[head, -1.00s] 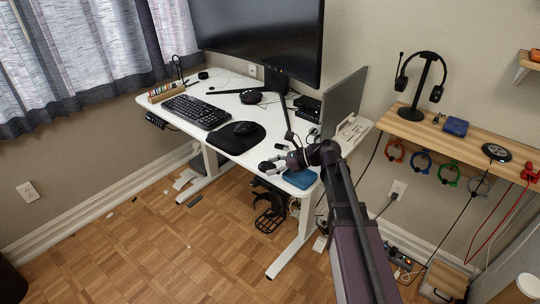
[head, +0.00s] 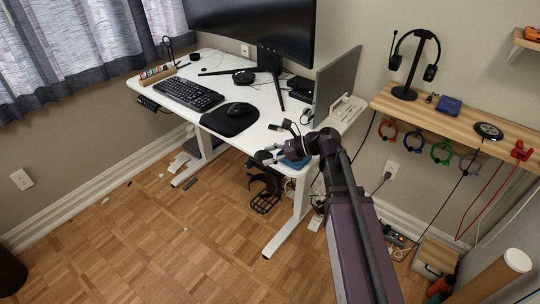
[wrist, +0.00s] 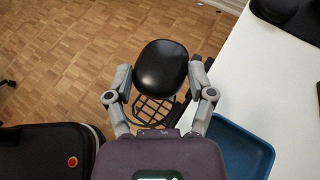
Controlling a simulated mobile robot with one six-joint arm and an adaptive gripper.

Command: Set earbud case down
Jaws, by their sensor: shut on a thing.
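The earbud case is a glossy black rounded oval (wrist: 160,67). In the wrist view it sits between the two grey fingers of my gripper (wrist: 160,75), which is shut on it. The case is over the floor side of the desk's front edge, left of a blue tray (wrist: 240,148) on the white desk. In the head view my gripper (head: 269,156) is at the desk's front right corner, and my arm partly hides the blue tray (head: 295,162).
The white desk (head: 215,145) holds a keyboard (head: 188,93), a mouse on a black pad (head: 230,122) and a large monitor. A wooden shelf (head: 470,118) with a headphone stand is at the right. A dark wire basket (head: 264,203) hangs below the desk edge.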

